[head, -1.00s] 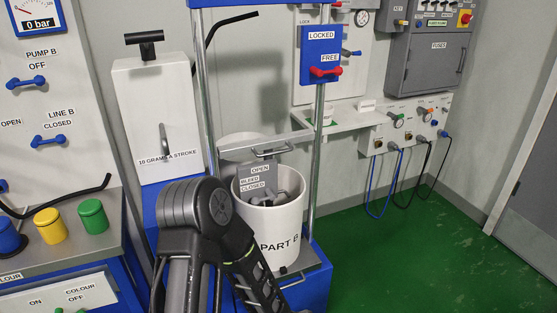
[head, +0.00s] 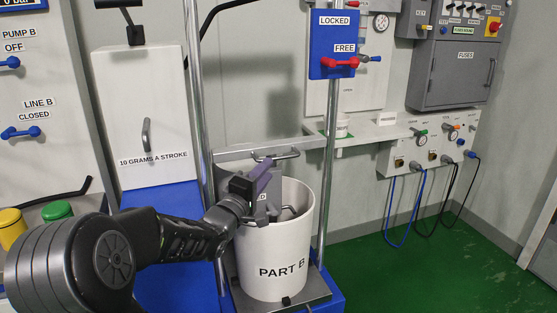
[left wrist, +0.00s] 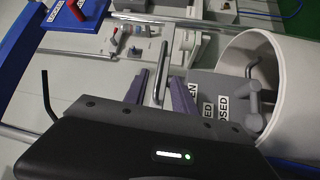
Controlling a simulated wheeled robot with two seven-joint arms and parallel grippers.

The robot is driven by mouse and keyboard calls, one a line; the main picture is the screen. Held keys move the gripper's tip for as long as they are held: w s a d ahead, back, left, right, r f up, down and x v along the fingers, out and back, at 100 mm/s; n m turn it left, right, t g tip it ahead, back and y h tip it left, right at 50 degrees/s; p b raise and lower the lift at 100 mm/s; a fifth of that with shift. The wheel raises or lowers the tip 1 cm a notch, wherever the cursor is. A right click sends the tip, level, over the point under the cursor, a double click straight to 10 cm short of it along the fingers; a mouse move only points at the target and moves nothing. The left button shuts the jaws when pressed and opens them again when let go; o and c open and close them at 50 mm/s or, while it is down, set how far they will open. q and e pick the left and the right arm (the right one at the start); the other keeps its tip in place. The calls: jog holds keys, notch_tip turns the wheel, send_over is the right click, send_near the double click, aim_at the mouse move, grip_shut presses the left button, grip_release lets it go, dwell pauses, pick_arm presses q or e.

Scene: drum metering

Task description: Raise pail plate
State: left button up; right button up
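The white pail marked PART B (head: 270,248) stands upright on a grey base between two steel posts. A grey block with OPEN, BLEED and CLOSED labels (left wrist: 205,97) sits at the pail's mouth; the plate inside is mostly hidden. A crossbar (head: 232,153) with a metal bar handle (head: 288,155) spans the posts above the pail. My left gripper (head: 264,172) is over the pail's rim, close to the handle. In the left wrist view its fingers are apart, with the handle (left wrist: 160,72) appearing between them; contact is not clear. My right gripper is not in view.
A blue LOCKED/FREE panel (head: 333,30) with a red lever (head: 341,64) by FREE is on the right post. A white box (head: 140,115) stands left. A wall shelf (head: 372,133) with a cup is behind right. Green floor (head: 400,270) is clear at right.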

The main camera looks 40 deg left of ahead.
aim_at(278, 158)
pick_arm(q)
jog(key=x, duration=0.7)
jog(key=shift+w, duration=0.4)
grip_shut()
dwell(1.1)
